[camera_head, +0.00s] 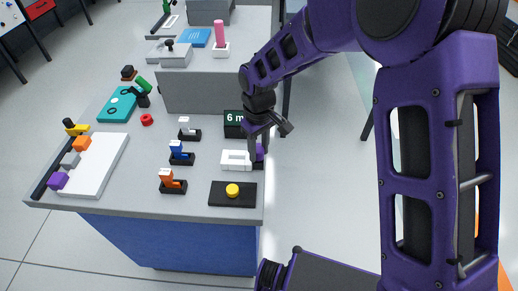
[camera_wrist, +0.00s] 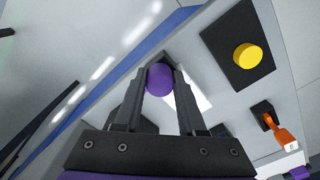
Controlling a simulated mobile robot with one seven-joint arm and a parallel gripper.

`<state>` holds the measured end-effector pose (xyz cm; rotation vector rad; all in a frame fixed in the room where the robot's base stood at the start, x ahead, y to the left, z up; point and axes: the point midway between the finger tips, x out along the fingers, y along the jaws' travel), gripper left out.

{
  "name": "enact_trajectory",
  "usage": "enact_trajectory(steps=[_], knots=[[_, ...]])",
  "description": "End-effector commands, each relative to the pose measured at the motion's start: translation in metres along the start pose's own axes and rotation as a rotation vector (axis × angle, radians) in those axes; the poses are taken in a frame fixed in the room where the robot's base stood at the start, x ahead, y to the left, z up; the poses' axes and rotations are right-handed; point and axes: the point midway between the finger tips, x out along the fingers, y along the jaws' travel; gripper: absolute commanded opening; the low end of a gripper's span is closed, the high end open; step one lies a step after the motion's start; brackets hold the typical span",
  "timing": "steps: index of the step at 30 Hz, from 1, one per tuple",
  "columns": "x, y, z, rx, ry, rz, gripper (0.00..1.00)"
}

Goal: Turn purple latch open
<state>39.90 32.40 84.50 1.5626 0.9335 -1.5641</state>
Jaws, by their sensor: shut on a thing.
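The purple latch shows in the head view as a small purple part (camera_head: 260,150) at the right edge of the near counter, beside a white block-shaped piece (camera_head: 236,161). In the wrist view its purple rounded knob (camera_wrist: 160,79) sits between the two fingertips. My gripper (camera_head: 256,148) reaches down onto it from above, and it also shows in the wrist view (camera_wrist: 160,84), shut on the knob. The fingers partly hide the latch and its base, so I cannot tell its turn angle.
White (camera_head: 186,127), blue (camera_head: 178,150) and orange (camera_head: 170,180) latches stand on black bases to the left. A black plate with a yellow button (camera_head: 232,190) lies in front. Open floor lies to the right.

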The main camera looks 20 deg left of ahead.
Motion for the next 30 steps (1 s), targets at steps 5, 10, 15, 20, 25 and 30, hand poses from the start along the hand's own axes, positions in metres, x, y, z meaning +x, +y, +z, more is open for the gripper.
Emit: enact_trajectory(steps=[5,10,15,20,25,30], knots=[[-0.001,-0.003,-0.003,-0.004,0.008,-0.002,0.47],[0.000,-0.001,-0.002,-0.003,0.006,-0.001,0.69],[0.000,-0.001,-0.001,-0.002,0.004,0.000,0.69],[-0.006,0.000,-0.001,-0.001,0.004,0.001,0.69],[-0.033,0.001,-0.002,0.000,0.006,0.002,0.69],[-0.075,0.000,-0.002,-0.001,0.008,0.002,0.69]])
